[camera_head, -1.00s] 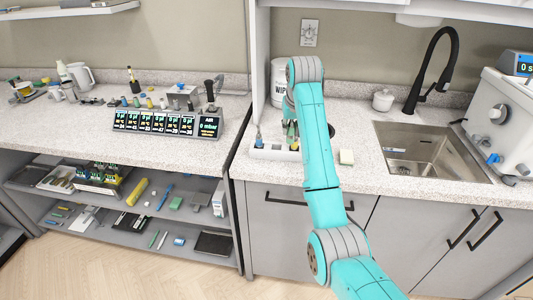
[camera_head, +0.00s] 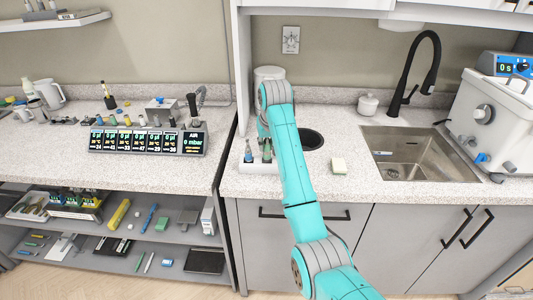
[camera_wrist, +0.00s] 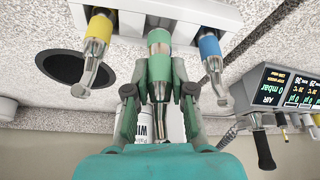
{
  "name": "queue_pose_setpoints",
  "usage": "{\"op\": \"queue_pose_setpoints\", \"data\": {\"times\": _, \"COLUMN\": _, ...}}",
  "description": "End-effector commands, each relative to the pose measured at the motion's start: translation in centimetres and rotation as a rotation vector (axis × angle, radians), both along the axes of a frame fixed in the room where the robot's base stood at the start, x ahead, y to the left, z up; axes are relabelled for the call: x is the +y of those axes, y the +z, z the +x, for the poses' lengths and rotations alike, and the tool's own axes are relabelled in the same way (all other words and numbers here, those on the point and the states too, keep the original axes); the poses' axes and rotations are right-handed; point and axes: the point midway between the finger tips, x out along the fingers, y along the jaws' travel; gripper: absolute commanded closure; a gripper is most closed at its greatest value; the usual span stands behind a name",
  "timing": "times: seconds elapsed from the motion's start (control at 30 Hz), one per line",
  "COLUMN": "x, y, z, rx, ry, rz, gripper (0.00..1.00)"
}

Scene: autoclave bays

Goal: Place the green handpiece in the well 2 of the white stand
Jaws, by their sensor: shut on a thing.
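The white stand (camera_head: 235,168) is on the counter's left end, left of my arm. In the wrist view the stand (camera_wrist: 190,10) is along the top edge. The green handpiece (camera_wrist: 159,68) has a green band and a metal tip. My gripper (camera_wrist: 158,95) is shut on it, one finger on each side. Its green end is over the stand's middle, between a yellow-banded handpiece (camera_wrist: 97,40) and a blue-banded handpiece (camera_wrist: 211,60). I cannot tell whether that end is inside a well. In the head view the green handpiece (camera_head: 267,151) stands roughly upright beside the blue one (camera_head: 248,152).
The sink (camera_head: 410,155) is farther right. A display unit (camera_head: 145,141) stands on the left counter. A wipes tub (camera_head: 268,74) is behind my arm.

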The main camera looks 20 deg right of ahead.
Motion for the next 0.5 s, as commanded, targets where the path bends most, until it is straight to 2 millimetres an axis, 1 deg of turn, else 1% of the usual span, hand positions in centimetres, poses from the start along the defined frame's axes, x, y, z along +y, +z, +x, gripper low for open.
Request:
{"op": "queue_pose_setpoints", "data": {"times": 0.27, "x": 0.0, "y": -3.3, "z": 0.0, "rx": 0.002, "ry": 0.0, "rz": 0.0, "gripper": 1.0}}
{"op": "queue_pose_setpoints", "data": {"times": 0.5, "x": 0.0, "y": -3.5, "z": 0.0, "rx": -0.001, "ry": 0.0, "rz": 0.0, "gripper": 1.0}}
